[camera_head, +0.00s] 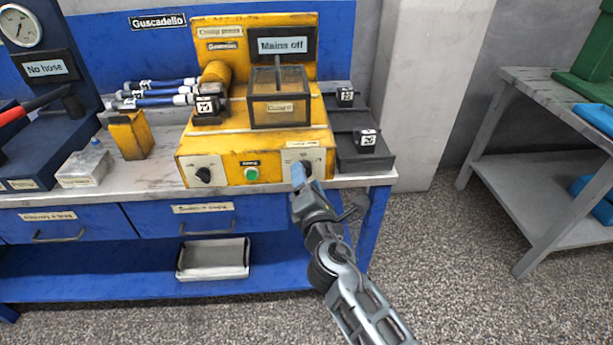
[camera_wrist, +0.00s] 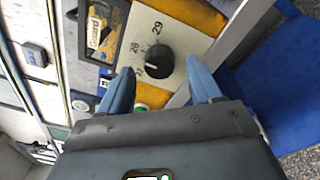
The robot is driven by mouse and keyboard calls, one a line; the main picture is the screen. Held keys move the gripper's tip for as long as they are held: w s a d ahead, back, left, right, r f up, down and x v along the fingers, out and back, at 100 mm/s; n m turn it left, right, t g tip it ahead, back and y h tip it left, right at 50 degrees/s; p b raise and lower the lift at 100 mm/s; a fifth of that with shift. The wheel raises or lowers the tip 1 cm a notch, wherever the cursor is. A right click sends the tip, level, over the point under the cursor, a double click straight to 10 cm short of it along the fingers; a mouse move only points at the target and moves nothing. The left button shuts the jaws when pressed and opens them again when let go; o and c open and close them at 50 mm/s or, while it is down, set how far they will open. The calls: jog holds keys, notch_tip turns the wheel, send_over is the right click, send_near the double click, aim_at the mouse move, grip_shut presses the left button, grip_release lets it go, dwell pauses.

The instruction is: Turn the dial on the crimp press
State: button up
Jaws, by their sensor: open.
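The yellow crimp press (camera_head: 222,147) stands on the blue workbench, with a screen (camera_head: 282,45) reading "Mains off". Its right-hand dial (camera_head: 308,168) is partly hidden by my gripper (camera_head: 299,176). In the wrist view the black dial (camera_wrist: 158,63) sits on a pale plate with numbers around it, 29 and 26 among them. A small white mark on the dial points left, near the lower numbers. My gripper (camera_wrist: 159,78) is open, its blue fingers either side of the dial in the picture. I cannot tell whether they touch it.
A second black knob (camera_head: 203,174) and a green button (camera_head: 251,173) are on the press front. Black numbered blocks (camera_head: 366,138) stand to the right. Floor is clear between bench and grey table (camera_head: 545,88).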

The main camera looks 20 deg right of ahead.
jog(key=shift+w+d, duration=0.15)
jog(key=shift+w, duration=0.55)
jog(key=shift+c, duration=0.5)
jog(key=c, duration=0.9)
jog(key=shift+c, duration=0.2)
jog(key=shift+f+m+b, duration=0.1)
jog(key=shift+m+b, duration=0.2)
jog(key=shift+b, duration=0.05)
jog(key=m+b, duration=0.6)
jog(key=b, duration=0.1)
jog(key=m+h+b, duration=0.1)
jog(key=m+b, duration=0.4)
jog(key=b, duration=0.2)
jog(key=shift+f+m+t, duration=0.1)
jog(key=shift+m+t, duration=0.3)
